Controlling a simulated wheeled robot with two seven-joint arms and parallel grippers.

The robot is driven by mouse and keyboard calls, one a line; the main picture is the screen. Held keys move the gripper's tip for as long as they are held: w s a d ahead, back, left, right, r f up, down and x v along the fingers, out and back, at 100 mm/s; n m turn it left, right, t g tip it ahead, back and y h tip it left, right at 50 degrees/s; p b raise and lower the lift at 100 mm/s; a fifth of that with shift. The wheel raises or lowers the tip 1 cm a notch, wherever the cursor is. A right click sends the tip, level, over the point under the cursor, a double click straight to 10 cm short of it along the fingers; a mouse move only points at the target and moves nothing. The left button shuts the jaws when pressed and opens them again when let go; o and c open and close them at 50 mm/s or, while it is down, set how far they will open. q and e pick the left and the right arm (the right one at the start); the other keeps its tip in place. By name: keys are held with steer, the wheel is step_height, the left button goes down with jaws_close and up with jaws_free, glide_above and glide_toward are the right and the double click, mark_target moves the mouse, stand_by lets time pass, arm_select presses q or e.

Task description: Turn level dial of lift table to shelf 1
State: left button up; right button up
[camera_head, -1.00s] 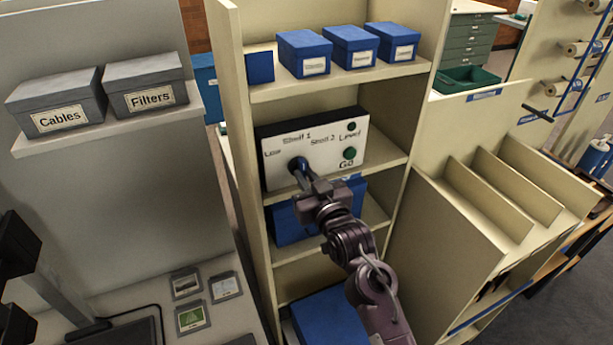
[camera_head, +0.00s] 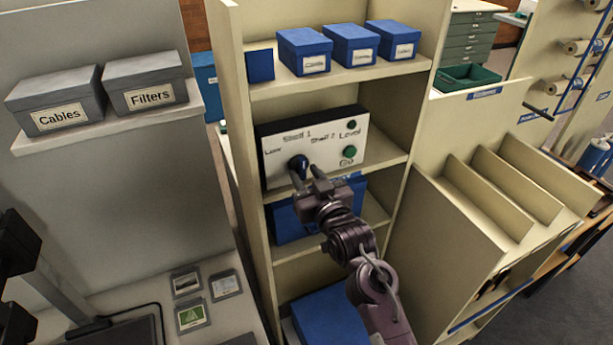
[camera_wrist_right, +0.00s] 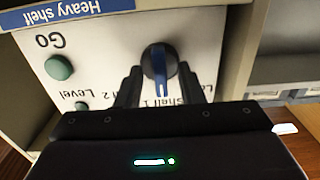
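The white control panel (camera_head: 335,145) stands on a shelf of the cream rack. It carries labels Low, Shelf 1, Shelf 2 and Level. Its dark blue dial (camera_head: 298,166) also shows in the right wrist view (camera_wrist_right: 158,62), where its pointer faces the Shelf 1 label. My right gripper (camera_head: 307,174) is in front of the dial. In the right wrist view its two fingers (camera_wrist_right: 160,88) are spread, one on each side of the dial with visible gaps. A green Go button (camera_head: 349,152) and a smaller dark green button (camera_head: 351,125) are on the panel's right. My left gripper is not in view.
Blue boxes (camera_head: 304,53) stand on the shelf above the panel, and a blue box (camera_head: 290,222) is below it. Rack uprights (camera_head: 240,140) flank the panel. Grey boxes marked Cables (camera_head: 55,102) and Filters (camera_head: 148,84) sit on a left shelf.

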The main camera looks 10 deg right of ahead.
steer(key=s+d+b, duration=0.1)
steer(key=s+b, duration=0.1)
steer(key=s, duration=0.5)
steer(key=shift+s+d+b, duration=0.25)
steer(key=shift+b, duration=0.15)
steer(key=shift+f, duration=0.1)
